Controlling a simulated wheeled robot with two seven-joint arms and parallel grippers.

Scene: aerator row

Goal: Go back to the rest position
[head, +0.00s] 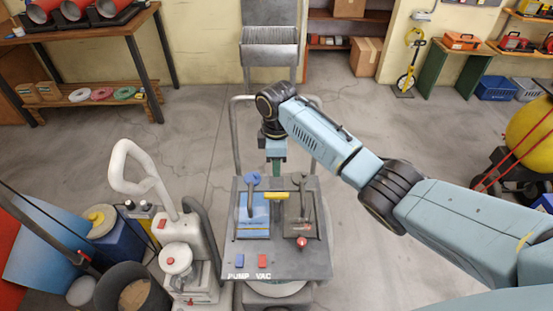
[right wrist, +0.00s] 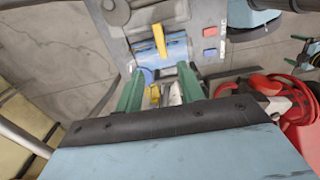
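My right arm reaches in from the right in the head view. Its right gripper (head: 276,168) points down at the far part of a grey control panel (head: 315,262). In the right wrist view the two green fingers of the right gripper (right wrist: 160,72) stand apart, with a gap between them. Parts of the panel show through this gap, and I see nothing clamped. Whether the fingertips touch the panel cannot be told. A blue-knobbed lever (head: 252,181) and a yellow handle (head: 276,195) are close to the gripper. My left gripper is not in view.
The panel carries a red knob (head: 301,242), a blue button (head: 239,255) and a red button (head: 262,260). A white machine (head: 178,260) stands left of the panel. A yellow tank (head: 530,135) stands at the far right. The floor behind the panel is mostly clear.

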